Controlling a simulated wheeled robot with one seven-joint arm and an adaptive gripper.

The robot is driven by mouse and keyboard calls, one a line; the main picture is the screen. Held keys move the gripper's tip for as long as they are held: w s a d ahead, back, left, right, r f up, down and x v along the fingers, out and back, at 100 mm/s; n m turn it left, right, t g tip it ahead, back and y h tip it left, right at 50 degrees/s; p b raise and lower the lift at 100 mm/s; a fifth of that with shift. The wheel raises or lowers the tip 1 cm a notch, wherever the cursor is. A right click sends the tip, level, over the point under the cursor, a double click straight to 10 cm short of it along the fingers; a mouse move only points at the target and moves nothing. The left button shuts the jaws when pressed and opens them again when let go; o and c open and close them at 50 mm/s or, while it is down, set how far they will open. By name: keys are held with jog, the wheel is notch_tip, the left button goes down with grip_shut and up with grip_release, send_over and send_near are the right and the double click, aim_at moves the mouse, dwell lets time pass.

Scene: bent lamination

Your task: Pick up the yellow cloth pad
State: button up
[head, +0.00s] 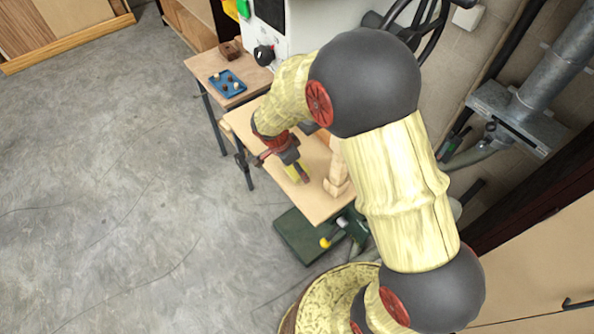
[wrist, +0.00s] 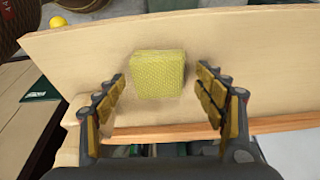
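The yellow cloth pad (wrist: 158,74) is a small, square-looking block with a woven texture. It lies on a pale wooden board (wrist: 90,55) in the wrist view. My gripper (wrist: 162,80) is open, with one finger to the left of the pad and one to the right. A clear gap shows between the pad and each finger, and nothing is held. In the head view my gripper (head: 296,172) points down over the small wooden table (head: 316,204). A bit of yellow shows there between the fingers, mostly hidden by the gripper.
A wooden piece (head: 338,172) stands on the table to the right of my gripper. A blue tray (head: 227,84) with small items sits on another table behind. A green machine base (head: 298,238) with a yellow knob (head: 325,243) is in front. Open grey floor lies left.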

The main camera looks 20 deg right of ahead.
jog(key=c, duration=1)
jog(key=shift+r, duration=0.45)
notch_tip(320, 180, up, 2)
jog(key=shift+r, duration=0.2)
jog(key=s+a+r, duration=0.2)
jog(key=s+r, duration=0.3)
jog(key=s, duration=0.1)
jog(key=s+a+r, duration=0.2)
jog(key=s+r, duration=0.2)
jog(key=s, duration=0.3)
jog(key=shift+s+a+r, duration=0.15)
jog(key=shift+a+r, duration=0.15)
jog(key=shift+r, duration=0.05)
